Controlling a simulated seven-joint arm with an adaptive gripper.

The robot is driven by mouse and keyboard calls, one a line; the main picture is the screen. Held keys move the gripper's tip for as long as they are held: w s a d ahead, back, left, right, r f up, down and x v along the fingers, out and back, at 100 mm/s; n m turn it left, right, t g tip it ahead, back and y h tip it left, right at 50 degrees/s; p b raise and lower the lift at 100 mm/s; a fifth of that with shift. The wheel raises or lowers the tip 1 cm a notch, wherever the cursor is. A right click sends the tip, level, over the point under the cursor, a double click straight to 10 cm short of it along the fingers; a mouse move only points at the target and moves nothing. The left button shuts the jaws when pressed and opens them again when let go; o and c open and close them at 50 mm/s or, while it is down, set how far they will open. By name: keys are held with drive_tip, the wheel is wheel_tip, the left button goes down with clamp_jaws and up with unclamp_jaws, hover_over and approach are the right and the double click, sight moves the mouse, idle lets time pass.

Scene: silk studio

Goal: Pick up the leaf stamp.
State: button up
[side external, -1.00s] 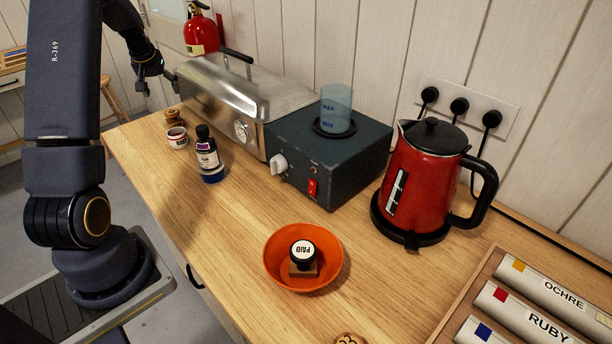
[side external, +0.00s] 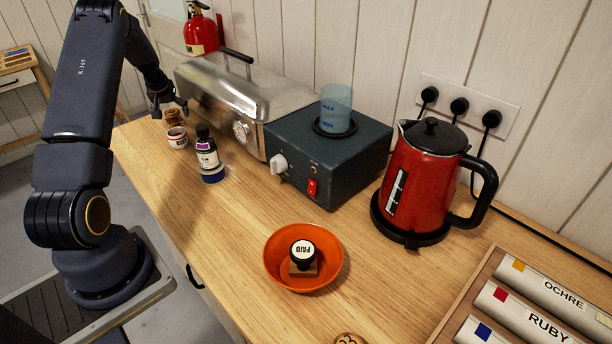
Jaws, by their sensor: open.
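No leaf marking is readable in this view. A small brown wooden piece (side external: 173,119) stands at the far left end of the counter, partly hidden by my gripper. Another round wooden piece with a dark pattern on top (side external: 349,339) is cut off by the bottom edge; I cannot tell whether either is the leaf stamp.
A metal steamer (side external: 240,95) and a grey hotplate with a beaker (side external: 335,165) line the wall. A red kettle (side external: 424,180) is to the right. The counter's front middle is clear.

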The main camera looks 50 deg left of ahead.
drive_tip(key=c, duration=1.3)
drive_tip(key=shift+o, duration=0.2)
